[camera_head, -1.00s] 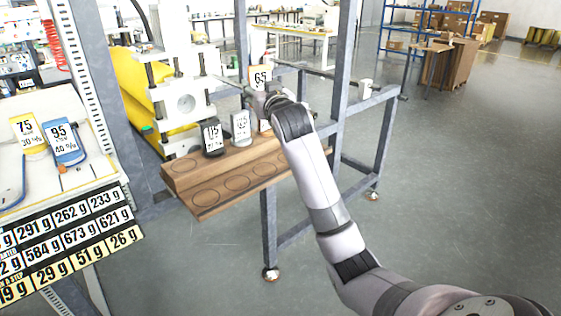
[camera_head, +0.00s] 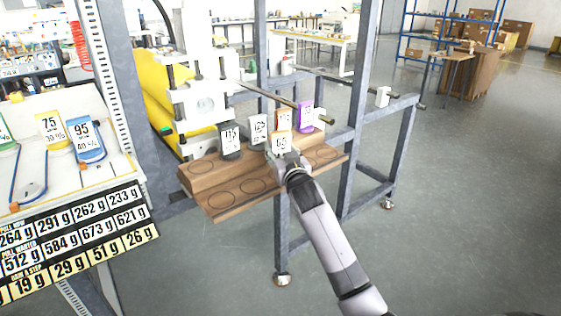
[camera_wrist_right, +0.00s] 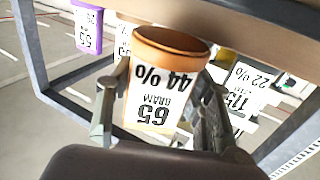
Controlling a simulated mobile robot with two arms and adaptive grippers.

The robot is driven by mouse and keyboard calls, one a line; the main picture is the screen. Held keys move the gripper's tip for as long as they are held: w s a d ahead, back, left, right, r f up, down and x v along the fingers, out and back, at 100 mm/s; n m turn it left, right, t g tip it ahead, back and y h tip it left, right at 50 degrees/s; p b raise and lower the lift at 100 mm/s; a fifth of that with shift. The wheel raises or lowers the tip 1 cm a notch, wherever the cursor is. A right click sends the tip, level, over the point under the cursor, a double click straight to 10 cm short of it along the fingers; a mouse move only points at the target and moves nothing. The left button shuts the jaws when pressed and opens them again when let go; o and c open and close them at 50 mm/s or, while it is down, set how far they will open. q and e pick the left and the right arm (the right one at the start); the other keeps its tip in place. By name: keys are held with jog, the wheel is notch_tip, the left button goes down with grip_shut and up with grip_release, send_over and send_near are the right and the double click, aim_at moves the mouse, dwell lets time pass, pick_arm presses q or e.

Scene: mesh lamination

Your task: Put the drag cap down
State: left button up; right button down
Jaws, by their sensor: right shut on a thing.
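The drag cap (camera_head: 281,142) is orange with a white label; in the right wrist view the cap (camera_wrist_right: 157,78) reads 65 gram, 44 %, upside down. My right gripper (camera_head: 285,158) is shut on it, with one finger on each side in the right wrist view (camera_wrist_right: 152,105). The cap is at the front, lower step of the two-step wooden rack (camera_head: 235,195). I cannot tell whether its base touches the wood. My left gripper is not in view.
On the upper step stand a dark cap (camera_head: 230,142), a grey cap (camera_head: 258,131), another orange cap (camera_head: 284,120) and a purple cap (camera_head: 305,116). Empty marked circles show on the lower step, left and right of my gripper. A grey metal frame (camera_head: 357,110) stands behind.

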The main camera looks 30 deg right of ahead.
jog(key=shift+f, duration=1.6)
jog(key=c, duration=1.2)
grip_release()
jog(key=shift+f, duration=0.3)
jog(key=shift+c, duration=0.2)
jog(key=o, duration=0.4)
jog(key=shift+o, duration=0.2)
jog(key=shift+r, duration=0.15)
jog(key=shift+s+r, duration=0.1)
jog(key=v, duration=1.2)
jog(key=shift+b, duration=0.45)
